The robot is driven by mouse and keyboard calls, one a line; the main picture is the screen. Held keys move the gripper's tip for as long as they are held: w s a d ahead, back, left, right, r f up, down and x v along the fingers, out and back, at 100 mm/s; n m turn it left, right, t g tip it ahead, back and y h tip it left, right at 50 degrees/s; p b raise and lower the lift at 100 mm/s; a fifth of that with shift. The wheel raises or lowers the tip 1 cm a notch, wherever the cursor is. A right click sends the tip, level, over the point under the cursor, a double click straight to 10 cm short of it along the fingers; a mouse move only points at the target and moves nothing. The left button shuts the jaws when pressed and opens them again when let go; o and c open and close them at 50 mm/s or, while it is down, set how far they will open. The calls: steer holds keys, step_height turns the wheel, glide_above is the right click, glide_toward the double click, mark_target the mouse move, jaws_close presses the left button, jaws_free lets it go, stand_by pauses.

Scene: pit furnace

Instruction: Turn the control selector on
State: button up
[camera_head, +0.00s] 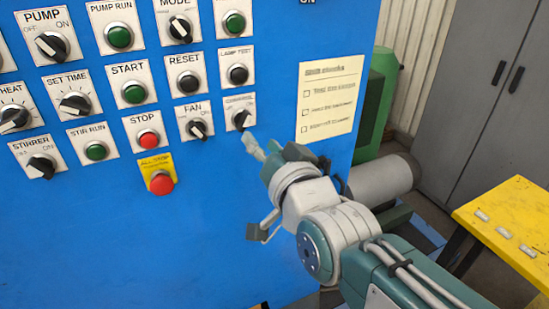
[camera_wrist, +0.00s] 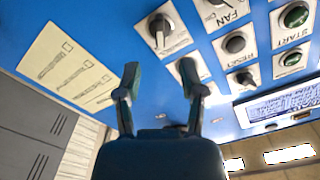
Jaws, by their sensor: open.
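The control selector (camera_head: 241,119) is a black rotary knob with a white pointer on a white plate, at the right end of the FAN row on the blue panel. Its small label is blurred in the head view. It also shows in the wrist view (camera_wrist: 160,30), above the fingertips. My gripper (camera_head: 254,147) is just below and right of the selector in the head view. In the wrist view my gripper (camera_wrist: 158,76) has its two fingers spread, with nothing between them. No contact with the knob is visible. The exact gap to the panel is unclear.
The FAN knob (camera_head: 197,129) is left of the selector and the LAMP TEST button (camera_head: 238,74) is above it. The red ALL STOP button (camera_head: 161,182) is lower left. A paper checklist (camera_head: 330,96) is right. A yellow table (camera_head: 506,230) stands at right.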

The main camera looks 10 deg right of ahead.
steer(key=shift+v, duration=2.15)
steer(key=shift+f, duration=0.1)
